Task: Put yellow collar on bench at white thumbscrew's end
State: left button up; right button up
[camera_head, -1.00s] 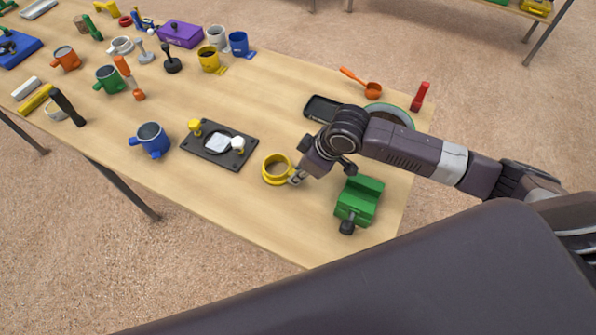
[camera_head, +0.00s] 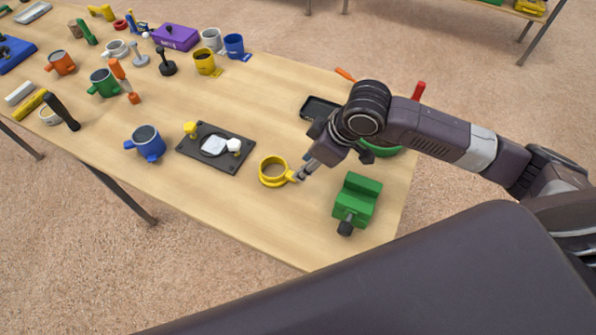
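The yellow collar (camera_head: 274,171) is a ring with a side tab, and it appears to rest flat on the bench (camera_head: 250,215). It lies just right of a black base plate (camera_head: 212,160), near the end with the white thumbscrew (camera_head: 234,146). A yellow thumbscrew (camera_head: 190,129) is at the plate's other end, with a pale square piece between them. My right gripper (camera_head: 299,175) is at the collar's tab, its fingertips close to or touching it. Whether the fingers are closed on the tab is too small to tell. My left gripper is not in view.
A green vise-like block (camera_head: 357,200) stands right of the collar, near the bench's front edge. A black tray (camera_head: 320,108) and a green round pan (camera_head: 382,152) are behind, partly covered by my arm. A blue mug (camera_head: 147,142) stands left of the plate. Bare bench lies in front of the collar.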

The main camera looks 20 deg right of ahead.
jog(key=shift+v, duration=2.4)
